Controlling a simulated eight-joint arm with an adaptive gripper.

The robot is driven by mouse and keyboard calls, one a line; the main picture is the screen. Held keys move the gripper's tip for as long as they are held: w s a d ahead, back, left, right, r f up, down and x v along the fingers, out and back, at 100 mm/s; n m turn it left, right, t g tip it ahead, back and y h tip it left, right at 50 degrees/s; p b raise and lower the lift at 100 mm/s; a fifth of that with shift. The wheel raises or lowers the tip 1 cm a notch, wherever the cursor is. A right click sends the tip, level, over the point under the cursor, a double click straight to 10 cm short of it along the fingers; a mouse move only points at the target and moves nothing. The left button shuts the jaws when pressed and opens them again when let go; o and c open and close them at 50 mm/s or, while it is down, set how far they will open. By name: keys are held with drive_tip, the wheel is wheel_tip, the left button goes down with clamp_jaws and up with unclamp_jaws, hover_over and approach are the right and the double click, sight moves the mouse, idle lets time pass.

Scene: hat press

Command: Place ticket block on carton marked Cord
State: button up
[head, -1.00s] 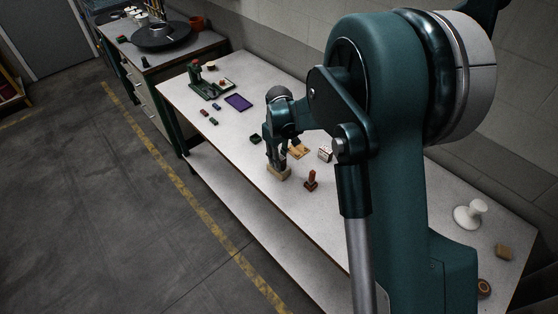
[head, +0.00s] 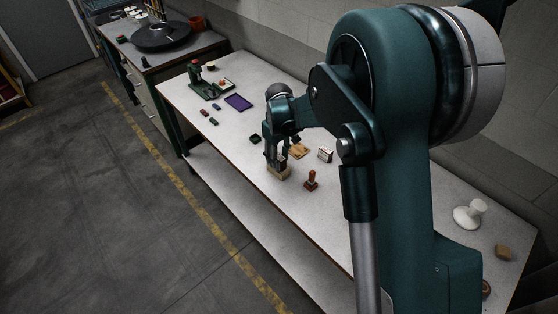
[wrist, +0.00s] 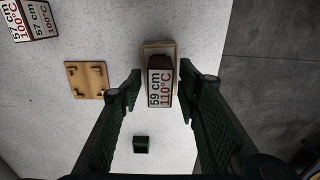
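A dark brown block with a white label reading "59 cm 110°C" (wrist: 160,87) shows in the wrist view, on or against a pale wooden base (wrist: 158,46); this base also shows in the head view (head: 279,174). My gripper (wrist: 159,82) is open, with one finger on each side of the labelled block and visible gaps to it. In the head view my gripper (head: 276,158) is over the pale base. A second block labelled "57 cm 100°C" (wrist: 36,20) stands apart; it also shows in the head view (head: 325,154). I cannot make out a carton marked Cord.
A wooden plate with small pegs (wrist: 86,80) and a small dark green box (wrist: 141,145) lie nearby. A red-brown stamp-like piece (head: 311,181) stands close to my gripper. A purple tablet (head: 239,102) and a green press-like device (head: 205,85) are farther back. The table's front edge is close.

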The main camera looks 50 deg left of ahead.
sight(279, 157)
wheel_tip(279, 157, up, 11)
drive_tip(key=shift+f, duration=0.1)
idle(0.4)
idle(0.5)
idle(0.4)
